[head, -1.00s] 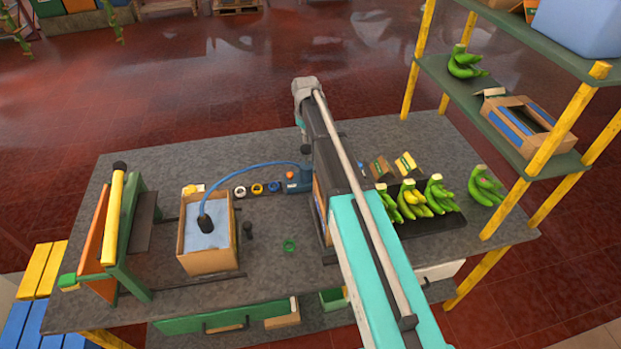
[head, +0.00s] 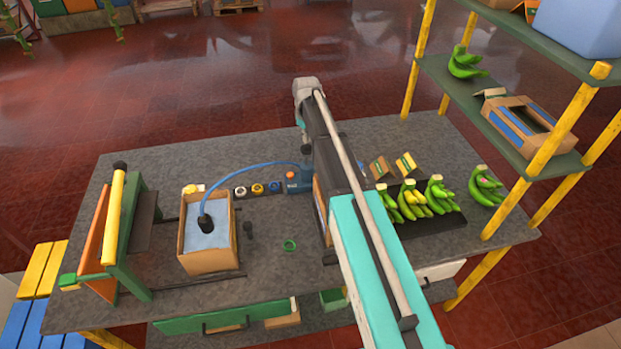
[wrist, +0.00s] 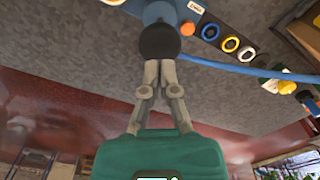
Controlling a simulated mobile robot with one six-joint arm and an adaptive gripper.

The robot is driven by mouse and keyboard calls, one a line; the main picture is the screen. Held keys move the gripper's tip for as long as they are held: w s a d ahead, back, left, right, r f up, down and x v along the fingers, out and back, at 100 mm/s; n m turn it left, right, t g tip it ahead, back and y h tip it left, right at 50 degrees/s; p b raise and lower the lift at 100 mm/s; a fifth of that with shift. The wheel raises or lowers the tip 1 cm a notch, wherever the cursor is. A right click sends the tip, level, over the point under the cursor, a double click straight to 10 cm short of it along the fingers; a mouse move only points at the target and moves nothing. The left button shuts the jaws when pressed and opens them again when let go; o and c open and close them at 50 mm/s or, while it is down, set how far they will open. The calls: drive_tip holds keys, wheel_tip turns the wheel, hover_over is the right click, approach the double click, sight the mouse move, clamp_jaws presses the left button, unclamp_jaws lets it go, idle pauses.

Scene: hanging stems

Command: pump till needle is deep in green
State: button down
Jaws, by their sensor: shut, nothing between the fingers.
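A blue pump (head: 299,180) with an orange button (head: 290,175) stands on the grey bench, partly hidden by my arm. In the wrist view the blue pump body (wrist: 163,12) is at the top edge, with a dark round knob (wrist: 160,43) in front of it. My gripper (wrist: 160,64) is shut and empty, its fingertips together at the knob's lower edge; I cannot tell if they touch it. A blue hose (head: 250,167) runs from the pump to a black fitting (head: 206,222) on the pale blue top in an open carton (head: 208,262). No needle or green zone is readable.
White, yellow and blue rings (wrist: 229,44) lie in a row beside the pump. Banana bunches (head: 411,203) sit on a dark tray at right, with a yellow-posted shelf (head: 560,130) beyond. An orange and green stand (head: 118,235) is at left.

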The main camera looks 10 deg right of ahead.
sight(307, 147)
drive_tip(key=shift+f, duration=0.15)
drive_tip(key=shift+f+b, duration=0.95)
drive_tip(key=shift+b, duration=0.15)
idle(1.0)
drive_tip(key=shift+f, duration=0.2)
drive_tip(key=shift+r, duration=0.2)
idle(1.8)
drive_tip(key=shift+f, duration=0.15)
drive_tip(key=shift+f+b, duration=2)
drive_tip(key=shift+b, duration=0.15)
drive_tip(key=shift+r+p, duration=2.15)
drive_tip(key=shift+f, duration=0.15)
